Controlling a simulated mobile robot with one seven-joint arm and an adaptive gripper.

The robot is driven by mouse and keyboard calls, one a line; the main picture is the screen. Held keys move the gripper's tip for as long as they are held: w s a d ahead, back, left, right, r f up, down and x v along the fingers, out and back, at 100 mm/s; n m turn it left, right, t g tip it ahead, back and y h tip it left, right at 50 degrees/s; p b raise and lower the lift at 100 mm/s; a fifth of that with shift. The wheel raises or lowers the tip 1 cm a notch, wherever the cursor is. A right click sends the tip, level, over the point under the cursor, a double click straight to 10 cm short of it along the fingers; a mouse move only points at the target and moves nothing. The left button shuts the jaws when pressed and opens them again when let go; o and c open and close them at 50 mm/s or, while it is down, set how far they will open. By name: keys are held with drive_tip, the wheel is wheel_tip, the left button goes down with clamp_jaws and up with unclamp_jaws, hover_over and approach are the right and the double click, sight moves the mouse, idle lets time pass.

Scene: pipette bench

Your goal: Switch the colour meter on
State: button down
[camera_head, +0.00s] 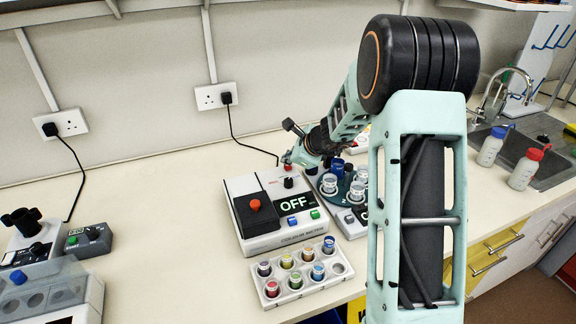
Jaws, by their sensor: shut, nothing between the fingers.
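The colour meter (262,240) is a white box with a black lid and an orange-red knob on its left side. My gripper (288,160) is shut and empty at the meter's back right corner. A small red part (288,168) shows just under the fingertips; I cannot tell whether they touch it.
A rack of several coloured vials (301,287) stands in front of the meter. A device with a round vial holder (345,190) is close on the right, partly behind my arm. More equipment (45,285) stands at left. Bottles (525,167) stand by the sink.

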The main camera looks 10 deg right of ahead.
drive_tip(key=shift+f, duration=0.1)
idle(0.4)
drive_tip(key=shift+f+b, duration=0.4)
drive_tip(key=shift+b, duration=0.2)
drive_tip(key=shift+f, duration=0.2)
drive_tip(key=shift+r, duration=0.1)
idle(0.3)
drive_tip(key=shift+r, duration=0.6)
drive_tip(key=shift+p, duration=0.3)
wheel_tip(320, 180, up, 6)
drive_tip(key=p, duration=0.4)
drive_tip(key=shift+p, duration=0.4)
